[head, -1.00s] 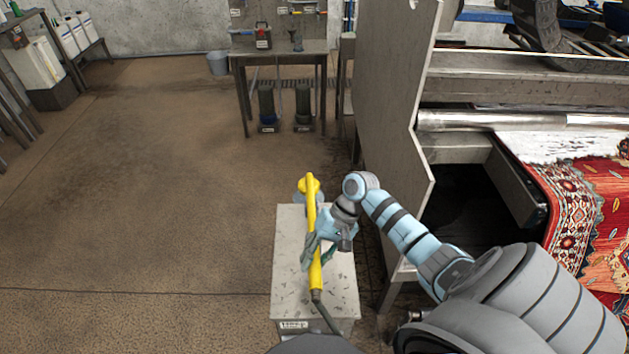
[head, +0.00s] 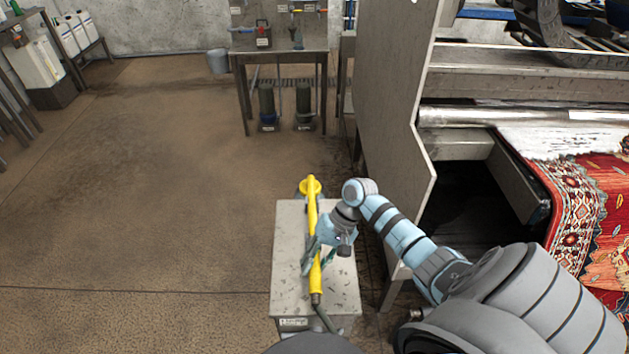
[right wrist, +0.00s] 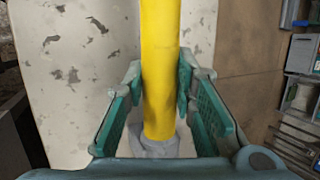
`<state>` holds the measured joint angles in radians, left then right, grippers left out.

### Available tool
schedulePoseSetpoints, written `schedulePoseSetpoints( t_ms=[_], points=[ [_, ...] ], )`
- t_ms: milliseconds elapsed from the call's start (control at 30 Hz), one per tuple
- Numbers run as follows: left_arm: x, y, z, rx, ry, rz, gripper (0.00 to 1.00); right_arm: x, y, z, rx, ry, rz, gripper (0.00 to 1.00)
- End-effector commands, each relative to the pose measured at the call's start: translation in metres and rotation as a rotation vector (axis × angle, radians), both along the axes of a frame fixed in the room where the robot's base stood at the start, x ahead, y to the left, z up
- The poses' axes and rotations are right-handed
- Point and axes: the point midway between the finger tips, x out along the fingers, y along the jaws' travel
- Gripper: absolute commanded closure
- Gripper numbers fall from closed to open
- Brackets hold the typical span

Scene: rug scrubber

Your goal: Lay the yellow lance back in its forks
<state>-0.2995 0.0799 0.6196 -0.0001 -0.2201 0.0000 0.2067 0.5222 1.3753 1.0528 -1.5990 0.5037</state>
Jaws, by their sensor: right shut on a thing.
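The yellow lance (head: 313,223) is a long tube with a wider yellow head at its far end and a dark hose at its near end. It lies lengthwise over a worn pale cabinet top (head: 289,240). My right gripper (head: 312,256) is shut on the lance around its middle. In the right wrist view the lance (right wrist: 160,60) runs between the two green finger pads (right wrist: 162,100). A grey piece (right wrist: 155,145) sits under the lance there. The forks are not clearly seen, and I cannot tell whether the lance touches them. My left gripper is out of view.
A steel machine side panel (head: 390,130) stands close to the right of the cabinet, near my right arm. A red patterned rug (head: 590,220) lies in the machine. A workbench (head: 280,56) stands at the back. The floor to the left (head: 150,190) is clear.

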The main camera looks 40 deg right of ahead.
Motion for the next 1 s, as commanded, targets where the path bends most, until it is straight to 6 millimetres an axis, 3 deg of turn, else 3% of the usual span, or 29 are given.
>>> schedulePoseSetpoints(
  t_ms=[33,67,200,567,1000],
  points=[
    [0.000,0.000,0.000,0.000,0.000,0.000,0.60,0.001,0.000,0.001,-0.001,-0.005,-0.001,1.00],
    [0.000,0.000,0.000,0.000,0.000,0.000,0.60,0.001,0.000,0.001,-0.001,-0.005,-0.001,0.74],
    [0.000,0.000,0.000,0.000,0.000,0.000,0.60,0.001,0.000,0.001,0.000,-0.004,-0.001,0.52],
    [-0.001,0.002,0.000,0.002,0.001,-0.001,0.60,0.000,-0.005,0.005,-0.002,-0.001,-0.003,0.52],
    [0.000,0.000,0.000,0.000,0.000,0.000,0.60,-0.004,-0.058,0.093,-0.004,-0.001,-0.002,0.52]
  ],
)
